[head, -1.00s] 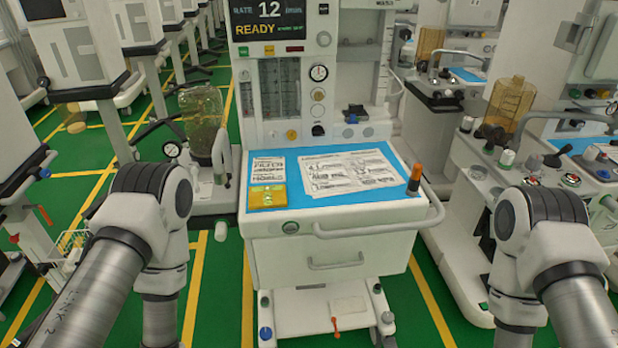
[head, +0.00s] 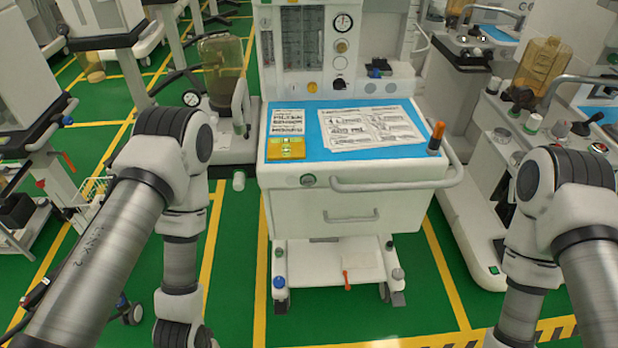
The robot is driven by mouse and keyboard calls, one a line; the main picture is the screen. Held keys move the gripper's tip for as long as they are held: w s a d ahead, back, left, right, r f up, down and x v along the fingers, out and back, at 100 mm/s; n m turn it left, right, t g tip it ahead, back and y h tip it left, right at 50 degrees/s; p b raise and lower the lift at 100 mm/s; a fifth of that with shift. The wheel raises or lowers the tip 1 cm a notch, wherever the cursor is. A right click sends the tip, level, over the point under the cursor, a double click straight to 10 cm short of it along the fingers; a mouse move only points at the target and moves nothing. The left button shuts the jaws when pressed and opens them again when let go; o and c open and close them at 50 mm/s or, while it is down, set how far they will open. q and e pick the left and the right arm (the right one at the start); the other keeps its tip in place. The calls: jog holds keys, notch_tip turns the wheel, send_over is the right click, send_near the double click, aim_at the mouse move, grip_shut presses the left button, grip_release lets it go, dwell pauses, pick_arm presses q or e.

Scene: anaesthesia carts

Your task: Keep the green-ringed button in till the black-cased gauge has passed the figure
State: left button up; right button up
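A gauge with a dark rim and white dial (head: 191,99) stands beside the brownish canister at the cart's left. Another dark-rimmed dial (head: 342,22) is on the cart's upright panel. The needles and figures are too small to read. Both my arms reach down at the two sides of the view; both grippers are out of the picture, and nothing of mine covers the button.
Printed sheets and a yellow box (head: 286,148) lie on the blue mat (head: 300,112). An orange-topped black cylinder (head: 436,139) stands at the right corner. A handle rail (head: 390,186) runs along the front. Other carts stand left and right. Green floor (head: 410,290) is open before the cart.

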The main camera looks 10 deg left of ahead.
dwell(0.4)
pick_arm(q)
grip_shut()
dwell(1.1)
